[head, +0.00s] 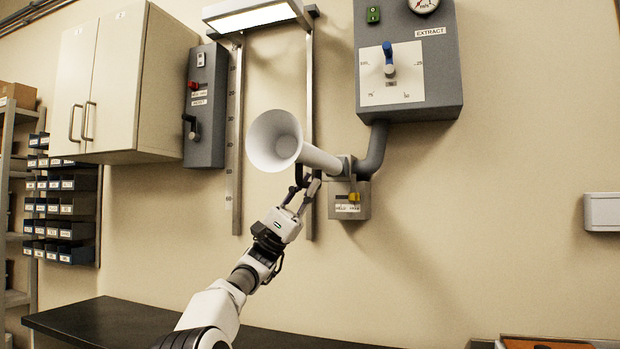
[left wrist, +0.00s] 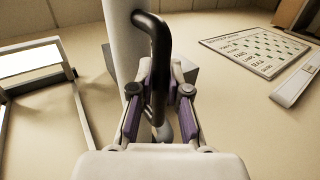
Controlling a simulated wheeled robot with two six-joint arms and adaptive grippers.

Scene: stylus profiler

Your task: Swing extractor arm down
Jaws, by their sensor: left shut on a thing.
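The extractor arm (head: 318,158) is a white tube with a wide white hood (head: 272,140) at its left end. It runs from a pivot bracket by the grey extract box on the wall and points left and slightly up, with the hood's mouth facing left and toward me. My left gripper (head: 305,187) is below the tube, just right of the hood. It is shut on the black handle (left wrist: 158,60) under the tube, which shows between the purple-lined fingers (left wrist: 157,100) in the left wrist view. My right gripper is not in view.
The grey extract box (head: 440,75) with a blue-handled dial is above the pivot. A small grey box with a yellow knob (head: 354,197) sits below it. A lamp frame (head: 238,140) stands behind the hood. A dark bench (head: 95,320) lies below, with clear wall between.

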